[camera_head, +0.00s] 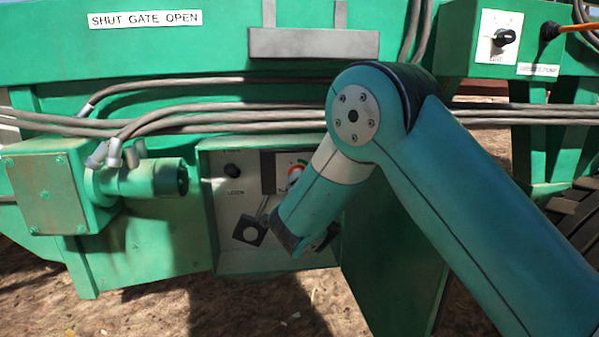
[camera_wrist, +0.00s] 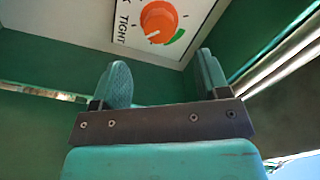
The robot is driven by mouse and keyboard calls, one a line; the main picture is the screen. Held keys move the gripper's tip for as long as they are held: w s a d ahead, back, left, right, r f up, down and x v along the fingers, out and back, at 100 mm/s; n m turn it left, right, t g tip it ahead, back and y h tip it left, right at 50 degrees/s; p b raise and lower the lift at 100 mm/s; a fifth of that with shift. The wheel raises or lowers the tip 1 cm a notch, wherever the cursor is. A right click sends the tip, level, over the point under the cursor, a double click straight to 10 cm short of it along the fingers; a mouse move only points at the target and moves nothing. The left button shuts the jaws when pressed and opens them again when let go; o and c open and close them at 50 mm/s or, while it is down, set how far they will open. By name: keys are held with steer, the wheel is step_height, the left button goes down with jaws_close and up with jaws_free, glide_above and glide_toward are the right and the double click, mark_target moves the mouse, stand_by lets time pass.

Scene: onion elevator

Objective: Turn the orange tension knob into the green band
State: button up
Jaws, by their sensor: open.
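The orange tension knob (camera_wrist: 158,20) sits on a white panel at the top of the wrist view. Its pale pointer mark is at its lower left, towards the word TIGHT, and away from the green band (camera_wrist: 177,36) at its lower right. My gripper (camera_wrist: 164,68) is open and empty. Its two teal fingers stand apart below the knob in that picture, not touching it. In the head view my arm crosses in front of the panel (camera_head: 225,205) and covers part of the dial (camera_head: 298,170); the gripper is too hidden there to make out clearly.
Left of the panel a green box (camera_head: 45,190) with a cylinder juts out. Grey cables (camera_head: 230,120) run across above the panel. A switch box (camera_head: 500,40) is at upper right. Bare ground shows below.

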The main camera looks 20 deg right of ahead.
steer(key=w, duration=0.2)
steer(key=w+d, duration=0.1)
steer(key=w, duration=0.5)
steer(key=shift+w+d+p, duration=0.1)
steer(key=shift+d+p, duration=0.15)
steer(key=shift+p, duration=0.05)
steer(key=shift+c, duration=0.3)
steer(key=c, duration=0.9)
